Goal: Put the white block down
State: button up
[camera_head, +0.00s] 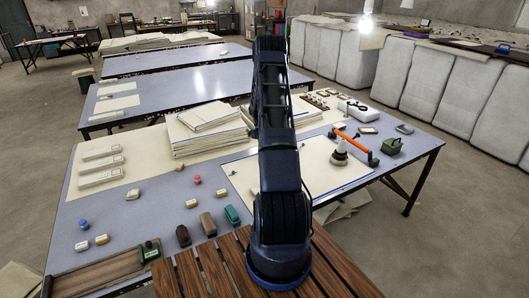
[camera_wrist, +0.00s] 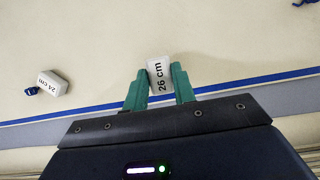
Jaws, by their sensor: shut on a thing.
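The white block (camera_wrist: 158,76) marked "26 cm" shows in the wrist view between the two green fingers of my gripper (camera_wrist: 158,69). The fingers are shut on its sides. Below it is a cream sheet (camera_wrist: 230,40) with a blue line along its near edge. I cannot tell whether the block touches the sheet or hangs just above it. In the head view my arm hides the gripper and the held block.
A second white block (camera_wrist: 54,82) marked "24 cm" lies left of my gripper, beside a small blue object (camera_wrist: 32,91). Another blue object lies at the top right. In the head view, stacked cloth (camera_head: 205,130) and an orange-handled tool (camera_head: 355,148) stand on the table (camera_head: 400,170).

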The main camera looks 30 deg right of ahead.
jog(key=shift+f, duration=1.5)
jog(key=shift+f, duration=0.15)
jog(key=o, duration=0.9)
jog(key=shift+o, duration=0.2)
